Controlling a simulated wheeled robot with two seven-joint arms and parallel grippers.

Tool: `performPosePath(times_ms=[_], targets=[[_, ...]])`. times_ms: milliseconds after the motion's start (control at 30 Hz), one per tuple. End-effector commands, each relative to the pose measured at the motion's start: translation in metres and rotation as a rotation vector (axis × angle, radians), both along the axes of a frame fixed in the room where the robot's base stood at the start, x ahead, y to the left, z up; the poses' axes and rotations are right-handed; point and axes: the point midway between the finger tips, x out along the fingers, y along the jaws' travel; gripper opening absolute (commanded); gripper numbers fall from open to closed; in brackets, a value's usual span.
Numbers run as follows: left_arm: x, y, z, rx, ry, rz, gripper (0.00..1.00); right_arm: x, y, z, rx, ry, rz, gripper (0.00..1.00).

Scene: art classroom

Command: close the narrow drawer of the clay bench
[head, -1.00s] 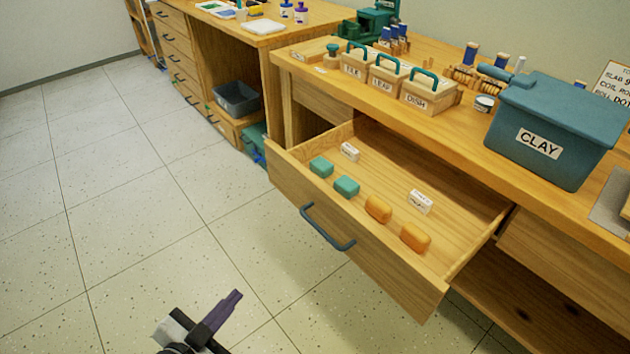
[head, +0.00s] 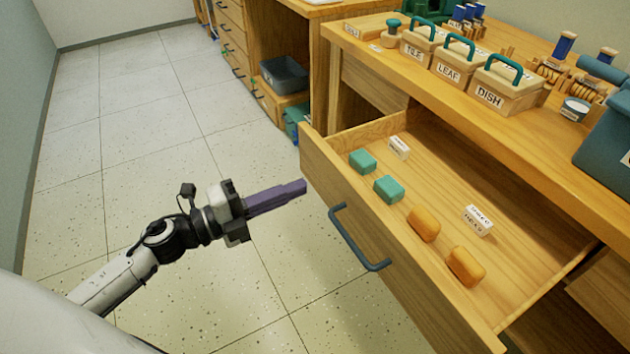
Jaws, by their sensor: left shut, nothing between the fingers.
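The clay bench (head: 405,78) stands on the right with an open wooden drawer (head: 335,188) pulled out toward me. The drawer front has a dark blue bar handle (head: 357,240). Inside lie two teal blocks, two orange blocks (head: 466,266) and two small white labels; I cannot read the labels clearly. My left gripper (head: 303,187) is shut and empty, its purple fingers pointing right at the drawer front's left end. The tips look very close to the drawer front; I cannot tell whether they touch. My right gripper is out of view.
Labelled boxes (head: 449,62) with teal handles and a blue tub (head: 608,150) stand on the bench top. A second drawer front (head: 606,296) is at the lower right. A grey bin (head: 284,74) sits further back. The tiled floor at left is clear.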

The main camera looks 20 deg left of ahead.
Motion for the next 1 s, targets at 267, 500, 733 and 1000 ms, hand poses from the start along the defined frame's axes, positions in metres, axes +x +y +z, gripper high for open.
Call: performPosePath(times_ms=[267,500,733,1000], targets=[[0.035,-0.027,0.000,-0.002,-0.001,0.001,0.00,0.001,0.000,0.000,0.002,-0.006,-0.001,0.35],[0.042,-0.033,0.000,-0.002,0.001,0.002,0.00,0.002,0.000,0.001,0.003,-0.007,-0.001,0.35],[0.042,-0.032,0.000,-0.002,0.001,0.002,0.00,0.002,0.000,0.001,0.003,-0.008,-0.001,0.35],[0.047,-0.029,0.001,-0.002,0.000,0.022,0.00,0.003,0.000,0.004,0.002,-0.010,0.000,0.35]])
